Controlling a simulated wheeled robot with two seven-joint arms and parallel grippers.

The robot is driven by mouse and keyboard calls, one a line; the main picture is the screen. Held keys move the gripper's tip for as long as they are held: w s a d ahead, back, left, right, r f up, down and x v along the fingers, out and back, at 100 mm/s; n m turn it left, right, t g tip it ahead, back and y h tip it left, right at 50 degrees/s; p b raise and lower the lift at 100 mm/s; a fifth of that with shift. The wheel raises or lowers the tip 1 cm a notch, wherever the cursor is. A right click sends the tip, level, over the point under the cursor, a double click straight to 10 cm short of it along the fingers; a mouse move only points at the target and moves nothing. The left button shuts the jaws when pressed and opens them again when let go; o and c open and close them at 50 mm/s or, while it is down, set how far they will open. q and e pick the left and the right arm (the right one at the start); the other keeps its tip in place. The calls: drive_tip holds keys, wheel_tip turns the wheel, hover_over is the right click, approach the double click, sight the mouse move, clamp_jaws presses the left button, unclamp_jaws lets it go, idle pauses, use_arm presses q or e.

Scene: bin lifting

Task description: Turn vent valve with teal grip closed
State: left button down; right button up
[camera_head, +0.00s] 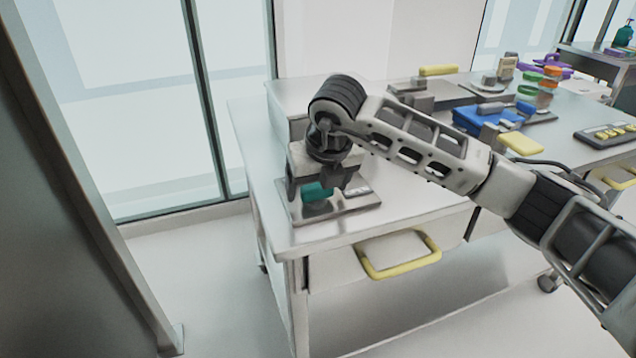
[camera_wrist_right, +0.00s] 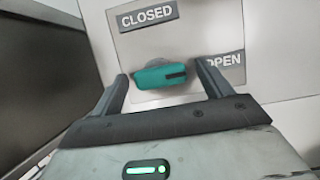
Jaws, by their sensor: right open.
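The vent valve's teal grip (camera_head: 316,193) sits on a grey plate (camera_head: 347,203) at the near left corner of the metal table. In the right wrist view the teal grip (camera_wrist_right: 160,75) lies roughly crosswise, with a dark mark at its right end. A CLOSED label (camera_wrist_right: 146,16) is above it and an OPEN label (camera_wrist_right: 224,66) is to its right. My right gripper (camera_head: 322,190) is over the grip. In the wrist view its open fingers (camera_wrist_right: 163,86) stand on either side of the grip, and contact is not clear. My left gripper is not in view.
The table (camera_head: 410,215) has a drawer with a yellow handle (camera_head: 400,268) below its front edge. A blue block (camera_head: 480,119), a yellow-handled fixture (camera_head: 438,71) and stacked coloured rings (camera_head: 547,86) stand further back right. Glass panels are at the left.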

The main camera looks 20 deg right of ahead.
drive_tip(key=c, duration=1)
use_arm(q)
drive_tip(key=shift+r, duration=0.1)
